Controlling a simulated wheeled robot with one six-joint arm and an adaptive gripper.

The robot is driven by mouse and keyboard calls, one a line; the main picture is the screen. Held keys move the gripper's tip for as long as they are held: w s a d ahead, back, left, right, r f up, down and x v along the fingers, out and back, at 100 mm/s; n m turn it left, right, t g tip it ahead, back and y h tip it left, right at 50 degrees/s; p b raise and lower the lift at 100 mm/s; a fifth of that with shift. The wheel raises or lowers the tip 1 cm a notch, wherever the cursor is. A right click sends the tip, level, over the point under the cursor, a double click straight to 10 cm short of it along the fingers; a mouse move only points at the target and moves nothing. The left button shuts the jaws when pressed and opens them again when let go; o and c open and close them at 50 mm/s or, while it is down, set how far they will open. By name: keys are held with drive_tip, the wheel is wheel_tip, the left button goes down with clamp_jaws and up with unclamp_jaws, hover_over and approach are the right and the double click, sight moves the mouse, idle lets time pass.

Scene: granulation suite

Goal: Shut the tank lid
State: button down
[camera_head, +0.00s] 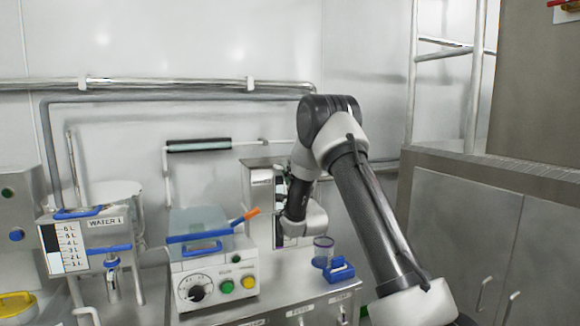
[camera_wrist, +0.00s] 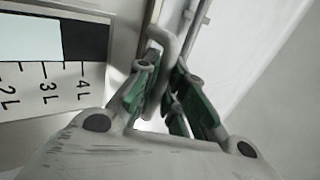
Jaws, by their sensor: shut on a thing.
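In the wrist view my gripper (camera_wrist: 166,70), with green-padded fingers, is closed around a curved grey handle (camera_wrist: 168,42). I cannot tell whether this handle belongs to the tank lid. A litre scale (camera_wrist: 50,85) is close by on the left. In the head view my arm bends down to a steel unit (camera_head: 257,172) with a dark and white panel; my fingertips there are hidden. The WATER 1 tank (camera_head: 120,200) stands on the left, with a blue handle (camera_head: 78,212) at its front. No lid shows clearly.
A clear blue-rimmed cup (camera_head: 323,250) and a blue item (camera_head: 341,270) sit to the right. Wall pipes (camera_head: 180,84) run behind.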

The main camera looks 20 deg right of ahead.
drive_tip(key=shift+f, duration=0.25)
drive_tip(key=c, duration=1.8)
unclamp_jaws()
drive_tip(key=shift+o, duration=0.2)
drive_tip(key=v, duration=0.7)
drive_tip(key=shift+s, duration=0.2)
drive_tip(key=shift+f, duration=0.1)
